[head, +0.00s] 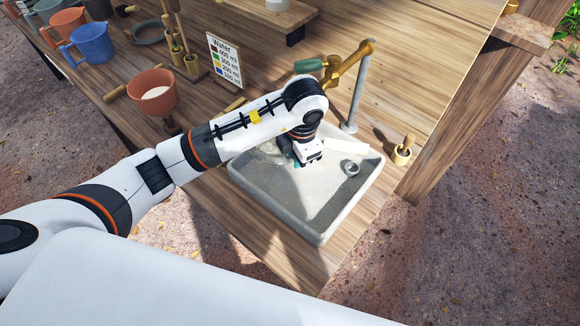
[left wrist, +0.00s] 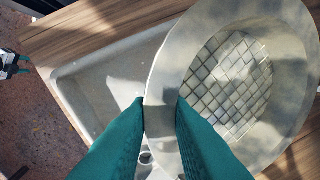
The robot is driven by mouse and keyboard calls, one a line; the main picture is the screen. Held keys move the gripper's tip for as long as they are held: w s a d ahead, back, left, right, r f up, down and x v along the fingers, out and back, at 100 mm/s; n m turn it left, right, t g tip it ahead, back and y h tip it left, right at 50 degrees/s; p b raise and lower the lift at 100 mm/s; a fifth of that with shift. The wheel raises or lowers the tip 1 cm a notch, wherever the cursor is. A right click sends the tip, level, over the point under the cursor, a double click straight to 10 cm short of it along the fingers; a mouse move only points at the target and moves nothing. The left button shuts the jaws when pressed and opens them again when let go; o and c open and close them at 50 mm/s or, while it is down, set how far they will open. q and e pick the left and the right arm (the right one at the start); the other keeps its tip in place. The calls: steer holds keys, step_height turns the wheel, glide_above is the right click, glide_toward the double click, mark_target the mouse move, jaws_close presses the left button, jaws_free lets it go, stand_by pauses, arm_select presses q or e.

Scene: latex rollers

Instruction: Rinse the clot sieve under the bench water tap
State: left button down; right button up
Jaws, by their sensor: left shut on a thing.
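My left gripper (head: 297,163) is over the grey sink basin (head: 322,222), below the brass bench tap (head: 347,64) with its green handle. In the left wrist view, its teal fingers (left wrist: 161,104) are shut on the rim of the clot sieve (left wrist: 162,78), a pale grey round bowl with a square wire mesh. The sieve is above the basin, which also shows in the left wrist view (left wrist: 72,75). In the head view my arm and gripper hide most of the sieve. No water stream is visible. My right gripper (left wrist: 22,65) is small at the left wrist view's left edge, its teal fingers apart and empty.
A drain ring (head: 350,168) lies in the basin. The tap's grey post (head: 357,92) stands behind it. A terracotta bowl (head: 153,92), blue jug (head: 92,44) and Water sign (head: 225,61) stand at left.

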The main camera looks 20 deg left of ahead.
arm_select(q)
steer(key=shift+w+d+b, duration=0.2)
steer(key=shift+w+b, duration=0.6)
steer(key=shift+w, duration=1.85)
steer(key=shift+s+r+p, duration=0.1)
steer(key=shift+s+p, duration=0.25)
steer(key=shift+s, duration=0.15)
steer(key=s+a+p, duration=0.1)
steer(key=s+p, duration=0.2)
steer(key=s, duration=1.5)
steer(key=shift+s+a, duration=0.25)
steer(key=shift+a, duration=0.1)
